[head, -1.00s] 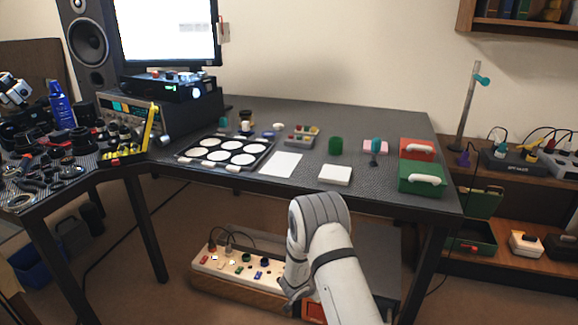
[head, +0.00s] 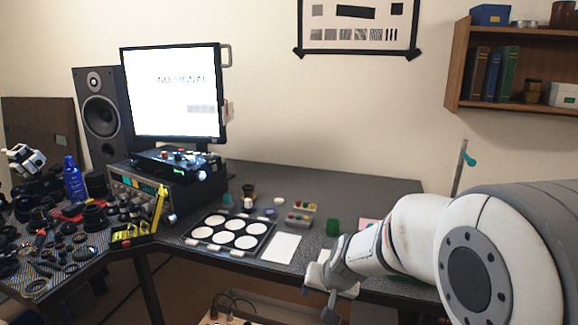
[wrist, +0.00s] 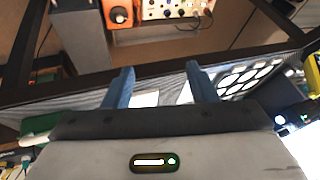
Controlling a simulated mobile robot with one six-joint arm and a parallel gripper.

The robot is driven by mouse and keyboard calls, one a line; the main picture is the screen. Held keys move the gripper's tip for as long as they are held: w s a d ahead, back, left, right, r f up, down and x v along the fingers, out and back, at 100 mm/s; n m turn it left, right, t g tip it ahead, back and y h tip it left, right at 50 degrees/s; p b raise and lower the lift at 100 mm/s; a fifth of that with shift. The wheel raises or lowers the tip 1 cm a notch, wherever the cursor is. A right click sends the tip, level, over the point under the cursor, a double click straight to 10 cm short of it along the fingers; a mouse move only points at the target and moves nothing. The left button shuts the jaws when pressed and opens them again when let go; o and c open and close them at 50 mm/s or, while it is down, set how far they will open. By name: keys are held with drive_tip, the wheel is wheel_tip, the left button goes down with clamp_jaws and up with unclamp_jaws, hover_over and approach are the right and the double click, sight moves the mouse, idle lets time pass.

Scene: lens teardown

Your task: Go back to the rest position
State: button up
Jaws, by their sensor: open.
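My gripper shows in the wrist view (wrist: 160,92) as two blue-grey fingers spread apart with nothing between them. Beyond the fingers are the table's edge and a white sheet.
A black tray with white discs (head: 228,233) and a white sheet (head: 281,248) lie on the table. A green cup (head: 333,227) stands behind my wrist. A monitor (head: 172,95) and speaker (head: 101,118) stand at the back left. A bookshelf (head: 459,62) hangs at upper right.

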drive_tip(key=s+d+r+n+g+h+p, duration=0.1)
drive_tip(key=s+d+r+p, duration=0.3)
drive_tip(key=s+r, duration=0.4)
drive_tip(key=s+d+r+n+g+h+p, duration=0.1)
drive_tip(key=s+d+r+g+p, duration=0.1)
drive_tip(key=s+r, duration=0.5)
drive_tip(key=s+d+p, duration=0.1)
drive_tip(key=s+p, duration=0.1)
drive_tip(key=s, duration=0.4)
drive_tip(key=shift+s+d+r+p, duration=0.3)
drive_tip(key=shift+s+d+r, duration=0.05)
